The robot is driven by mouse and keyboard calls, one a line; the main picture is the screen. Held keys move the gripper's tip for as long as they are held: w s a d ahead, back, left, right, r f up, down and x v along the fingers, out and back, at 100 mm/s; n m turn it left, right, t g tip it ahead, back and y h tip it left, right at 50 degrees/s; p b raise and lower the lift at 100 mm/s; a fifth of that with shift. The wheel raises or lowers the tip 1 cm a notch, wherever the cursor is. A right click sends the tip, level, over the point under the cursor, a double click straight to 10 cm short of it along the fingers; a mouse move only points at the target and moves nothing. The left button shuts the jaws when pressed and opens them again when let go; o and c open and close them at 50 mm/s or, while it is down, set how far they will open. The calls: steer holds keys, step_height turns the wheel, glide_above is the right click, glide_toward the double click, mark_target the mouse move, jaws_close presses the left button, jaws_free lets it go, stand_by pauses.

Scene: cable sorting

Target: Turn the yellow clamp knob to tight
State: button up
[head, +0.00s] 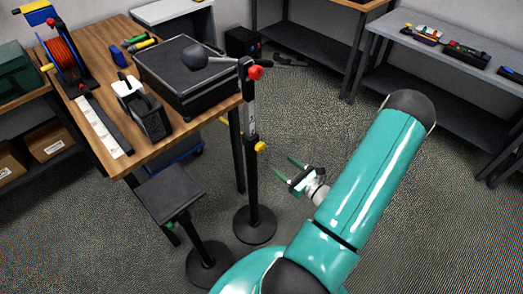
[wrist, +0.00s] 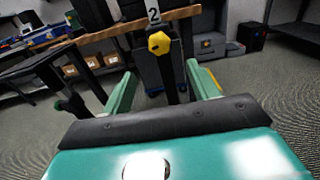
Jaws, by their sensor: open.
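The yellow clamp knob (head: 261,147) sits on the side of a black upright post (head: 252,185) with a round base, in front of the wooden table. In the wrist view the yellow knob (wrist: 159,43) shows face on, below a label with the number 2. My gripper (head: 291,167) is open and empty, to the right of the post and a little lower than the knob. In the wrist view its two green fingers (wrist: 160,80) stand wide apart, with the knob between and beyond them. The knob looks clear of both fingers.
The wooden table (head: 185,147) holds a black case (head: 186,75), an orange cable reel (head: 62,53) and tools. A red knob (head: 256,72) tops the post. A stand with a square top (head: 168,193) is to the left. The carpet to the right is mostly clear.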

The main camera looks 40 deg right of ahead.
mark_target(263, 150)
steer(key=w, duration=1.1)
steer(key=shift+w+a, duration=0.15)
steer(key=c, duration=1)
